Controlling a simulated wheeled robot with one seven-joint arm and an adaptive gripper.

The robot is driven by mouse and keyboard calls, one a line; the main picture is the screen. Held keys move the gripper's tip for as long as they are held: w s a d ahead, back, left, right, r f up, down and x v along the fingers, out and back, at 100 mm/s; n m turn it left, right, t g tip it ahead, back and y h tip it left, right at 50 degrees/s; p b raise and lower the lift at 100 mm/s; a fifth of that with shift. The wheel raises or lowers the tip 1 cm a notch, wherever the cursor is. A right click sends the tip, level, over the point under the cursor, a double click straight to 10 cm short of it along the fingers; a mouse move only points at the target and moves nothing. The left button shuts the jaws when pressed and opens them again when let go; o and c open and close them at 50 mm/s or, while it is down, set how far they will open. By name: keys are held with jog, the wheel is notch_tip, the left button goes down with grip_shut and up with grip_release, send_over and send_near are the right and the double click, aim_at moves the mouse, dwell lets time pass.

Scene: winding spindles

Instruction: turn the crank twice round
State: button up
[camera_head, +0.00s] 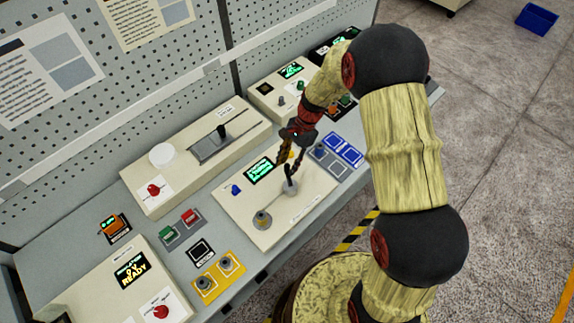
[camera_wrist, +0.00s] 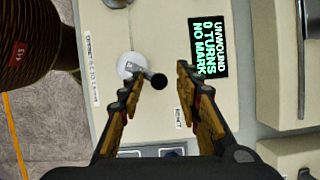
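The crank (camera_head: 289,188) stands on a cream console panel (camera_head: 245,218). In the wrist view the crank shows as a pale round hub (camera_wrist: 128,65) with a short dark arm ending in a black knob (camera_wrist: 159,81). My gripper (camera_wrist: 158,77) is open, with one finger on each side of the knob; I see gaps and no clear contact. In the head view my gripper (camera_head: 293,162) hangs just above the crank, its fingers partly overlapping it. The console's screen (camera_wrist: 208,47) reads "UNWOUND 0 TURNS NO MARK".
A round metal knob (camera_head: 262,219) sits on the panel in front of the crank. Blue buttons (camera_head: 343,149) lie to the right. A yellow plate with two knobs (camera_head: 218,276) and red and green buttons (camera_head: 180,226) lie left. A raised box with a lever (camera_head: 221,132) stands behind.

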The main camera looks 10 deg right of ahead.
jog(key=v, duration=1)
jog(key=shift+d+r, duration=0.2)
jog(key=shift+r, duration=0.15)
jog(key=shift+w, duration=0.1)
dwell(0.6)
